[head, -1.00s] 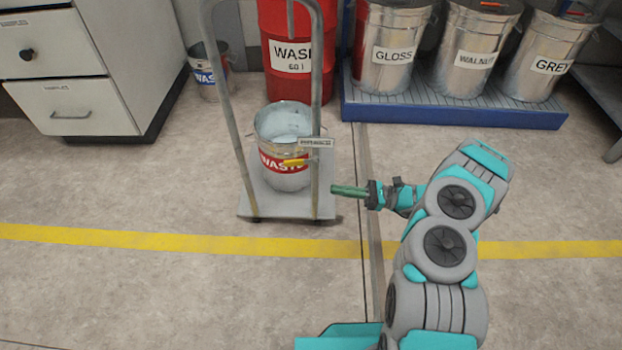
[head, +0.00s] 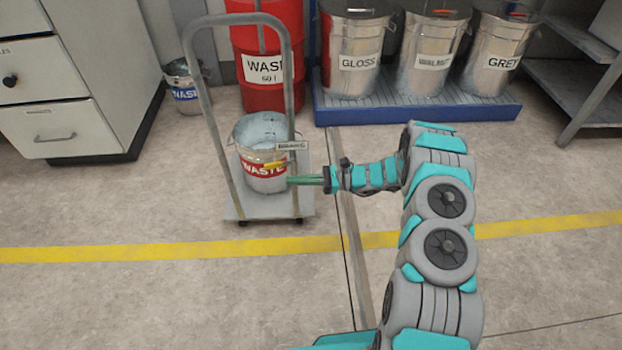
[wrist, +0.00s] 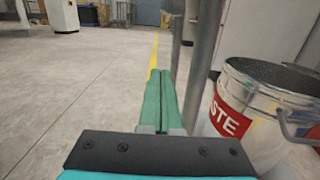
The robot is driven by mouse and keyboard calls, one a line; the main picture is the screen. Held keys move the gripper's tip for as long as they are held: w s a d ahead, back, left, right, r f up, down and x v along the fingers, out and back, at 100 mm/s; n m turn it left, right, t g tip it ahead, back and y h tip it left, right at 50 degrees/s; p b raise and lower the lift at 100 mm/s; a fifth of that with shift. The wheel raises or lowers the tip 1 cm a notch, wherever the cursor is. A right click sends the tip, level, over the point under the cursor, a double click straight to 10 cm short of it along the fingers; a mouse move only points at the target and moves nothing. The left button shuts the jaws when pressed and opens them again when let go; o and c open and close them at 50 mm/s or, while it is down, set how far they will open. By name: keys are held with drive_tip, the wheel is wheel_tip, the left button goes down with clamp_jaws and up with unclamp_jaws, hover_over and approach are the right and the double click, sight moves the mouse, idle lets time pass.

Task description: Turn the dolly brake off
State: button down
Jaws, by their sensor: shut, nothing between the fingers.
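The dolly (head: 238,209) has a flat grey deck and a tall tube handle frame. A small plate with lettering too small to read (head: 292,146) is on its right upright. A short yellow-orange lever (head: 275,165), apparently the brake, sticks out left just below the plate, roughly level. My gripper (head: 289,181) is shut and empty, its green fingers at the right upright, below the lever. Contact cannot be told. In the wrist view the closed fingers (wrist: 168,78) point past the grey upright (wrist: 203,60); the lever does not show there.
A WASTE bucket (head: 265,184) stands on the deck, and close on the right in the wrist view (wrist: 262,105). Drawers are at left.

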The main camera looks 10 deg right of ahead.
sight(273, 168)
drive_tip(key=a+r, duration=0.1)
drive_tip(key=r, duration=0.1)
drive_tip(key=a+r, duration=0.2)
drive_tip(key=shift+w+a, duration=0.1)
idle(0.4)
drive_tip(key=shift+a+r+p, duration=0.35)
drive_tip(key=shift+r+p, duration=0.05)
drive_tip(key=shift+r, duration=0.3)
